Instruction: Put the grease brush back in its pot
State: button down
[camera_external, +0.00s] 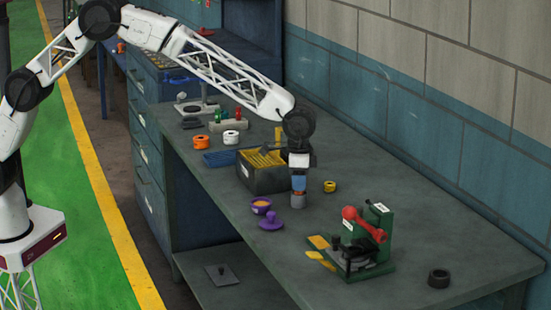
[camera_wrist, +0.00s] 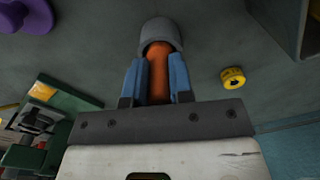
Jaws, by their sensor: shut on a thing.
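My gripper (camera_external: 298,186) points down over the bench, its blue fingers closed on an orange-brown handle, which I take to be the grease brush (camera_wrist: 158,72). The handle runs between the fingers in the wrist view, where my gripper (camera_wrist: 156,80) shows close up. Its far end goes into a grey cylindrical cup (camera_wrist: 162,32), apparently the pot. The cup (camera_external: 298,201) is directly below the fingers in the external view. The brush's bristle end is hidden. I cannot tell how deep it sits inside.
A yellow tape roll (camera_external: 329,187) lies right of the cup. A purple dish (camera_external: 261,205) and purple knobbed lid (camera_external: 271,222) lie to its left. A dark bin (camera_external: 262,180) stands close behind. A green press (camera_external: 368,247) stands in front. The bench's right side is mostly clear.

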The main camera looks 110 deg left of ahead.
dwell(0.3)
jog(key=c, duration=0.9)
grip_release()
jog(key=shift+r, duration=3.9)
